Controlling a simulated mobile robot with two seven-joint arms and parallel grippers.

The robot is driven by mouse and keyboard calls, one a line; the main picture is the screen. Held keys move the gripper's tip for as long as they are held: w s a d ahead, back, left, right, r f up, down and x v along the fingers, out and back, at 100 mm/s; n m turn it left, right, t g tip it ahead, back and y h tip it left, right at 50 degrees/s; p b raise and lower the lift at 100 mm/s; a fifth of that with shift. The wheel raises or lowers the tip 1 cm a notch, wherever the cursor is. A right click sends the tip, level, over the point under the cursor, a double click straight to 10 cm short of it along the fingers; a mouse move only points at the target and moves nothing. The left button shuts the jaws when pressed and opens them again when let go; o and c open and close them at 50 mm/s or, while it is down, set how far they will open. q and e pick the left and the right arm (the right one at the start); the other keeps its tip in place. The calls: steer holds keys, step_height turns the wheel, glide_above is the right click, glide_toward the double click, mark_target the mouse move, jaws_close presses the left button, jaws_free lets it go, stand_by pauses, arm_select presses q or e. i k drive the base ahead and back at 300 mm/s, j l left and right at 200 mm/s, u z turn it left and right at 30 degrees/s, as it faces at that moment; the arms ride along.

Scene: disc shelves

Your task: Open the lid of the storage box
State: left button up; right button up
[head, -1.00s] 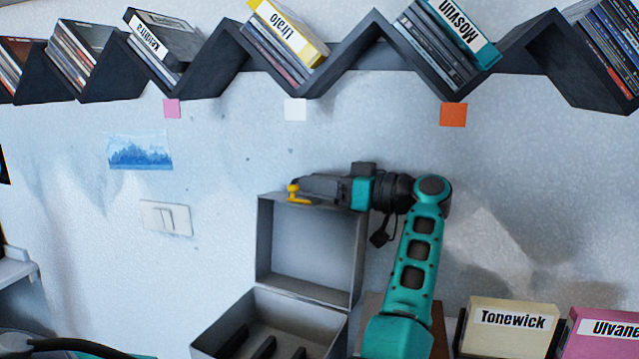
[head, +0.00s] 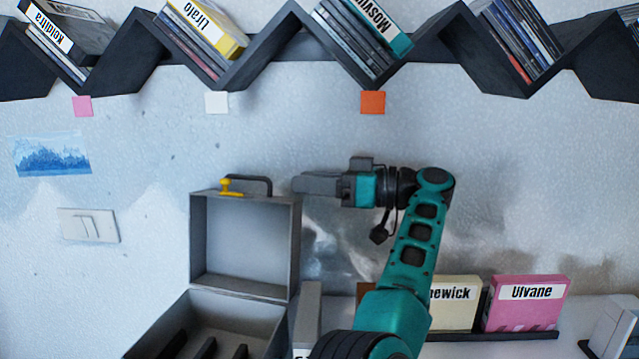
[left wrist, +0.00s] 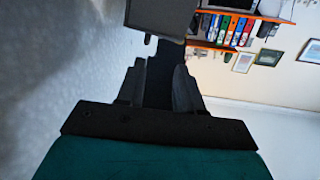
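The grey storage box (head: 235,312) stands at the lower left of centre in the head view, its inside visible with several dark dividers. Its lid (head: 243,243) stands upright at the back, swung open. A yellow latch (head: 229,187) and a dark handle (head: 262,181) sit on the lid's top edge. My left gripper (head: 297,184) is just right of the handle, level with the lid's top, and holds nothing. In the left wrist view its fingers (left wrist: 160,85) stand apart, with a grey panel, apparently the lid (left wrist: 157,17), beyond them. My right gripper is not in view.
A zigzag shelf (head: 258,58) with discs runs along the wall above. To the right, a cream Tonewick case (head: 456,312) and a pink Ulvane case (head: 525,300) stand in a dark holder.

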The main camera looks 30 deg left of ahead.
mark_target(250, 245)
steer(key=k, duration=1.5)
